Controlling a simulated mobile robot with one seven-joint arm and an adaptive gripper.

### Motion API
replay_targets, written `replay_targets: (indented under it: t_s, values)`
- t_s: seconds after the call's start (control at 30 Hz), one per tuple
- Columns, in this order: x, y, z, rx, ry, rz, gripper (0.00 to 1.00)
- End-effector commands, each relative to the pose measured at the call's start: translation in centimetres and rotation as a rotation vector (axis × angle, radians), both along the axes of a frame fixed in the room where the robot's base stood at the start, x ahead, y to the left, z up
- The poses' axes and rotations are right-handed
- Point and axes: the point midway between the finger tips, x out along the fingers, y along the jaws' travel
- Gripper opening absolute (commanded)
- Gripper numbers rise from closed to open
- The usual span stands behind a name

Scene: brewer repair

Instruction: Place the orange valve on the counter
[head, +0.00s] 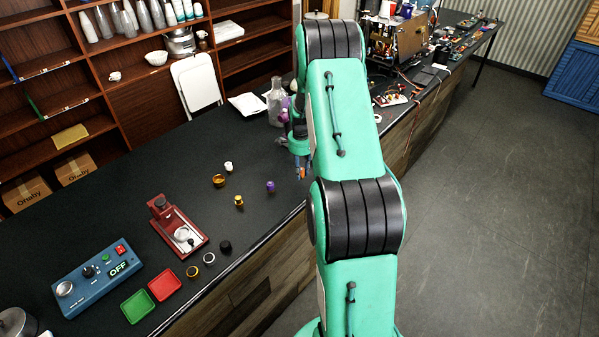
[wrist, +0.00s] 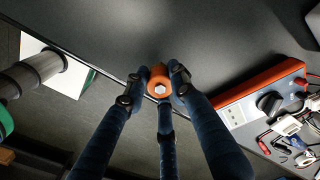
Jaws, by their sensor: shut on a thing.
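The orange valve (wrist: 159,79) has a pale hexagonal centre. In the wrist view it sits between the blue fingers of my gripper (wrist: 156,90), which is shut on it. In the head view my gripper (head: 299,168) hangs near the counter's front edge, beside my arm, with a small bit of orange showing at its tips. The dark counter (head: 130,225) runs along the left; it also fills the upper part of the wrist view (wrist: 200,35). I cannot tell whether the valve touches the counter.
An orange box with a black knob (wrist: 269,103) and tangled cables lie at right in the wrist view. In the head view, a purple part (head: 270,187), a gold part (head: 239,201), a red device (head: 178,228) and a blue control box (head: 92,277) stand on the counter.

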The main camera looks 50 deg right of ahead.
Motion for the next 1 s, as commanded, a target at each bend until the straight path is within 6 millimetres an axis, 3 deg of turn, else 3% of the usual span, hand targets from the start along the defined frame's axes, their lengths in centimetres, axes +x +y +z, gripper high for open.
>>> replay_targets:
  t_s: [0.3, 0.77, 1.0]
  values:
    - [2.6, -2.2, -0.4, 0.000, 0.001, 0.000, 0.00]
    - [2.8, -2.4, -0.5, 0.001, 0.001, 0.000, 0.00]
    - [2.8, -2.3, -2.8, 0.001, 0.002, 0.000, 0.00]
